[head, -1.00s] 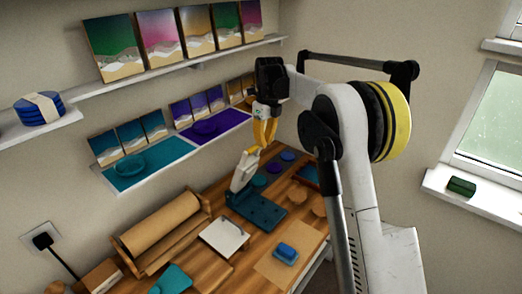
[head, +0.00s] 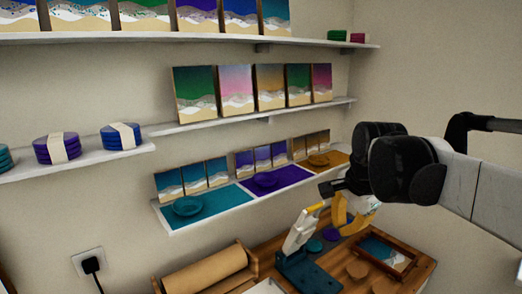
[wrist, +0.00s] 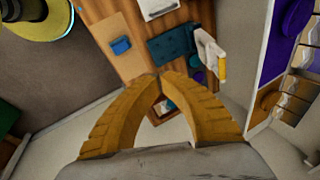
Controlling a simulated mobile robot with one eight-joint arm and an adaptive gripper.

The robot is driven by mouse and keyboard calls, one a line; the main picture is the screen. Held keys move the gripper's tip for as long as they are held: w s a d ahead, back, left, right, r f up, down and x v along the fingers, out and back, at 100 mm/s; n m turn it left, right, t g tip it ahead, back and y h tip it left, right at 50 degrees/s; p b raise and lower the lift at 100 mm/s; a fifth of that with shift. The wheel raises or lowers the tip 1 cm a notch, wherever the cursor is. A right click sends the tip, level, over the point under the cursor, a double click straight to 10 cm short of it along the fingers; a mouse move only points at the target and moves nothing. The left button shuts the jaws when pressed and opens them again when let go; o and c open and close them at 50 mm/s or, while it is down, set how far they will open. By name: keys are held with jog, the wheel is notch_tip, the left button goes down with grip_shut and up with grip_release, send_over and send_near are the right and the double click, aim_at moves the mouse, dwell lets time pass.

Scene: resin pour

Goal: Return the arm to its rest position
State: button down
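My gripper (head: 347,230) has two yellow fingers and hangs at the right of the head view, beside the white dispenser arm (head: 299,232) with its yellow tip. In the wrist view the curved fingers of my gripper (wrist: 159,77) come together at their tips. Nothing is held between them. My arm reaches in from the right edge of the head view, its white link roughly level there. The rest position itself is not marked in any view.
The wooden workbench (head: 415,278) lies below, with a dark teal stand (head: 306,274), a framed wave picture (head: 385,249) and a brown paper roll (head: 205,270). Wall shelves (head: 230,122) with pictures and a lower shelf (head: 170,222) with coloured mats rise behind.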

jog(key=s+f+n+t+b, duration=0.3)
jog(key=s+f+n+b, duration=0.1)
jog(key=s+f+n, duration=0.8)
jog(key=s+f, duration=0.3)
jog(key=s, duration=0.3)
jog(key=shift+a+n+b, duration=0.25)
jog(key=shift+n+b, duration=0.05)
jog(key=shift+n, duration=0.1)
